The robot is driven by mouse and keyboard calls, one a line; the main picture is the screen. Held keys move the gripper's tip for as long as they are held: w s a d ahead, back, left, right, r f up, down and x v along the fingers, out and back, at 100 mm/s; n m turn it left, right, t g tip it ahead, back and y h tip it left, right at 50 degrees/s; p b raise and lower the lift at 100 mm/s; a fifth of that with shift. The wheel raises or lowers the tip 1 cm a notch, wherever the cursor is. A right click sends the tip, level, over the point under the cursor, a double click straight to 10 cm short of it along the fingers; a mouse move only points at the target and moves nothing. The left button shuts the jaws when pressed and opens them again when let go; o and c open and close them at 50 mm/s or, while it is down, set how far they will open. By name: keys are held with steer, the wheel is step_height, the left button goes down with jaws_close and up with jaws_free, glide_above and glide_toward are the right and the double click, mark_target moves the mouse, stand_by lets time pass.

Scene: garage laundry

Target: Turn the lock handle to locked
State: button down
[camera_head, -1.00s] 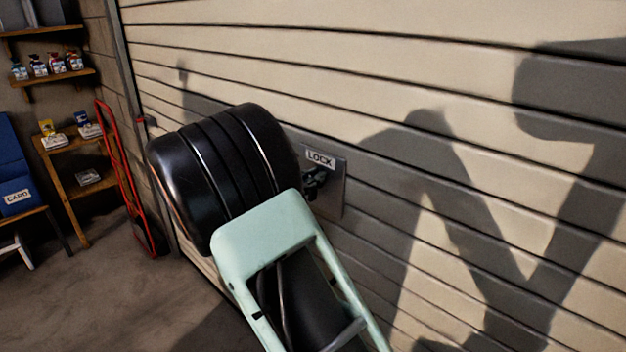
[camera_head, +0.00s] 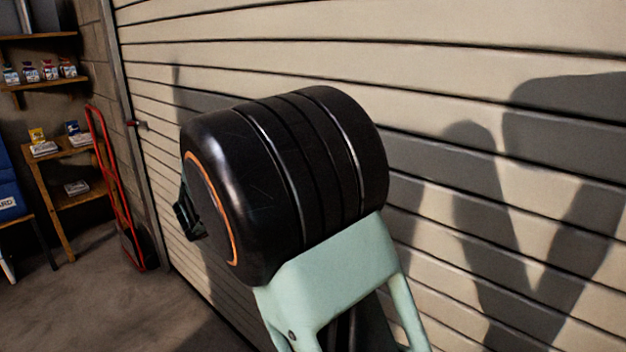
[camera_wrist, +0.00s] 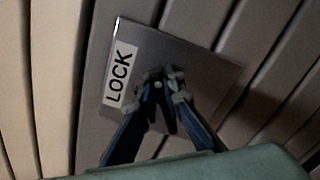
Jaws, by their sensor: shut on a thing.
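In the wrist view, a grey lock plate (camera_wrist: 210,70) is fixed to the ribbed door, with a white label (camera_wrist: 121,75) reading LOCK. My gripper (camera_wrist: 164,84) is in front of the plate, its two fingers brought together on the dark lock handle (camera_wrist: 164,112). The handle is mostly hidden between the fingers, so its exact angle cannot be told. In the head view, my black and pale green arm covers the plate and handle. Only a dark part of my gripper shows at the arm's left side.
The beige ribbed garage door (camera_head: 440,60) fills the right side. A red hand truck (camera_head: 113,190) leans at the door's left edge. Wooden shelves (camera_head: 60,165) with small boxes and bottles stand at the far left. The grey floor (camera_head: 140,310) at lower left is clear.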

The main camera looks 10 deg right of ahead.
steer(key=m+b, duration=0.2)
steer(key=b, duration=0.1)
steer(key=f+m+b, duration=0.1)
steer(key=m+b, duration=0.1)
steer(key=b, duration=0.1)
steer(key=f+m+b, duration=0.1)
steer(key=m+b, duration=0.1)
steer(key=b, duration=0.1)
steer(key=shift+s+a+m+b, duration=0.1)
steer(key=shift+m+b, duration=0.3)
steer(key=shift+r, duration=0.25)
steer(key=c, duration=2)
jaws_free()
steer(key=shift+a, duration=0.1)
steer(key=shift+c, duration=0.2)
steer(key=v, duration=1.1)
steer(key=shift+s+a, duration=0.25)
steer(key=shift+a, duration=0.05)
